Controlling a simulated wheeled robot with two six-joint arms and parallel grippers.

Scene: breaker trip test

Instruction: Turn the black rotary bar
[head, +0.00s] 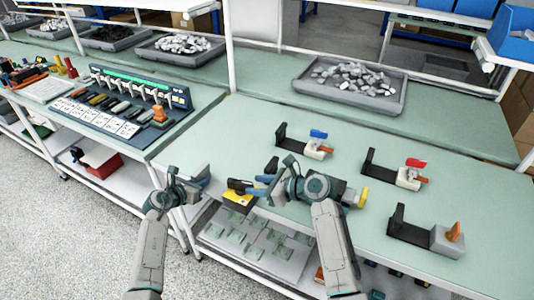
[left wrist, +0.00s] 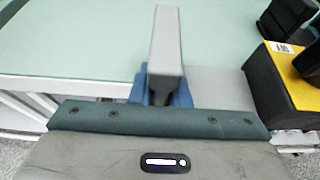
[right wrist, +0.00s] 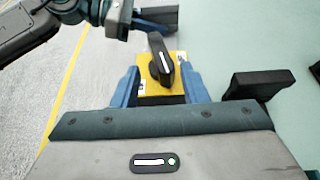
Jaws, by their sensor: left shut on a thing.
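The black rotary bar (right wrist: 160,58) sits on top of a yellow box (right wrist: 176,57) in the right wrist view. The yellow box also shows near the table's front edge in the head view (head: 237,201) and at the right of the left wrist view (left wrist: 284,84). My right gripper (head: 262,185) is open, its blue fingers on either side of the bar with visible gaps. My left gripper (head: 200,178) is shut on a grey bar (left wrist: 167,45) beside the yellow box, at the table's front edge. Where the grey bar attaches is hidden.
A grey tray of metal parts (head: 350,85) lies behind. A labelled breaker rack (head: 130,100) stands on the left table.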

